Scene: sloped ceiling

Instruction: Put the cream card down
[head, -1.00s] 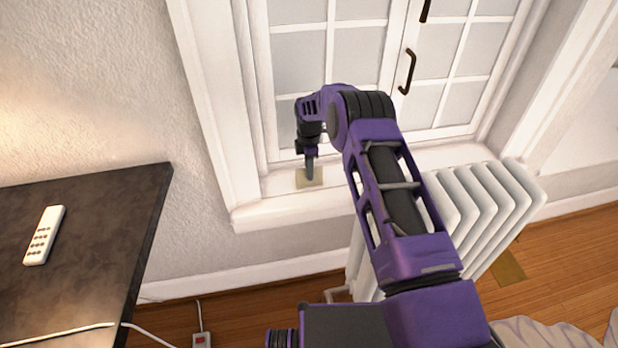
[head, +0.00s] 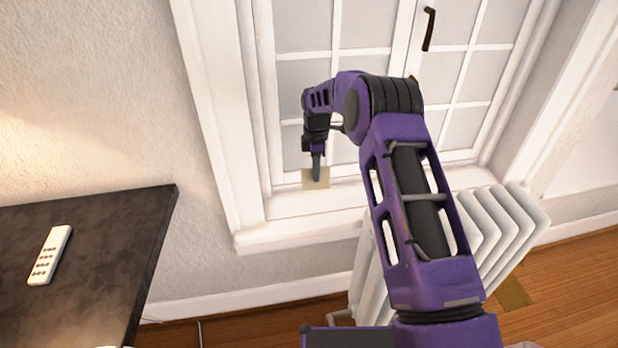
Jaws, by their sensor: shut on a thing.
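The cream card (head: 322,181) is a small square, seen in the head view over the window sill (head: 345,198). My gripper (head: 316,176) points down at the card, with its fingertips at the card's upper middle. It is shut on the card. The fingers hide part of the card. I cannot tell whether the card touches the sill or hangs just above it.
A white radiator (head: 492,225) stands below the sill at the right. A window with a dark handle (head: 428,30) rises behind my gripper. A dark table (head: 105,235) with a white remote (head: 50,255) is at the left. The sill left of the card is bare.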

